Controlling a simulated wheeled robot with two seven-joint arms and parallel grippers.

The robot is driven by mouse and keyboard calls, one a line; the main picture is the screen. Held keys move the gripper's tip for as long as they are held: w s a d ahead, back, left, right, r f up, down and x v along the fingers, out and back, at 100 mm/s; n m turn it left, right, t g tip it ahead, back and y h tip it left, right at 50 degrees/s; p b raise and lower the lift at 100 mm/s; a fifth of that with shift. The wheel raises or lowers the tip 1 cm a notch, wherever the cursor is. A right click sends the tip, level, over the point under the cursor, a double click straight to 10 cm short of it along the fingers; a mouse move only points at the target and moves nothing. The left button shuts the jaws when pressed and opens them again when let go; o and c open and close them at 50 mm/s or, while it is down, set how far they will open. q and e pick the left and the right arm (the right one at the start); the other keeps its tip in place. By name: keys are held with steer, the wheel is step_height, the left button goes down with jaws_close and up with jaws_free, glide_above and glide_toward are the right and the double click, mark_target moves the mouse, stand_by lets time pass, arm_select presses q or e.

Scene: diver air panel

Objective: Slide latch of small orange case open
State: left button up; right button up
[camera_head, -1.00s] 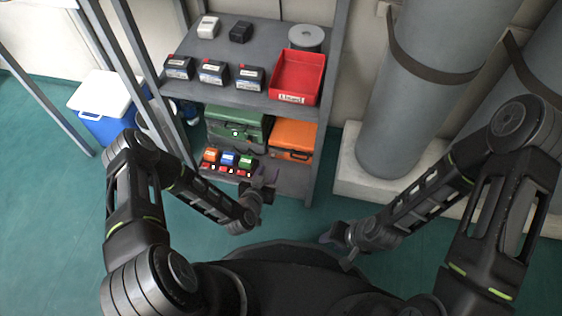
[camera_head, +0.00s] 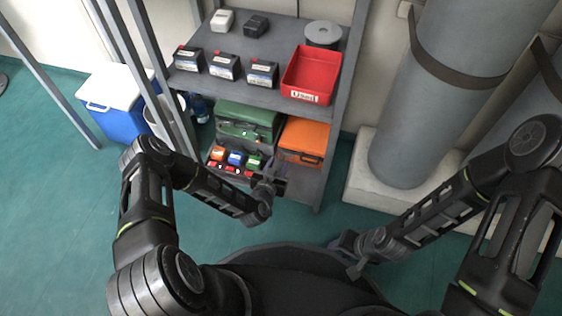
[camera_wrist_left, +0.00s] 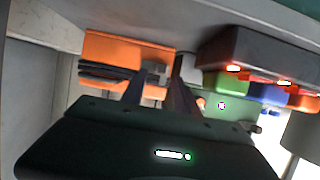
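The small orange case (camera_head: 304,136) sits on the lower shelf, right of a green case. Its dark front handle and latch area shows in the head view. In the left wrist view the orange case (camera_wrist_left: 120,48) is at upper left, with dark fittings across its face. My left gripper (camera_head: 270,180) is just in front of the lower shelf, below and left of the orange case. In the wrist view its two fingers (camera_wrist_left: 165,72) are apart, pointing towards the case's right end, with nothing seen between them. My right gripper (camera_head: 345,243) is low near my base, away from the shelf; its fingers are unclear.
The green case (camera_head: 247,120) stands beside the orange one. Small orange, blue and green items (camera_head: 235,158) sit in front. The upper shelf (camera_head: 262,98) overhangs with a red bin (camera_head: 311,73) and dark boxes. The floor (camera_head: 210,225) before the shelf is clear.

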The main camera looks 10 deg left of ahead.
mark_target(282, 157)
arm_select(q)
steer(key=shift+b+x, duration=0.55)
steer(key=shift+x, duration=1.15)
steer(key=shift+c, duration=0.3)
jaws_close()
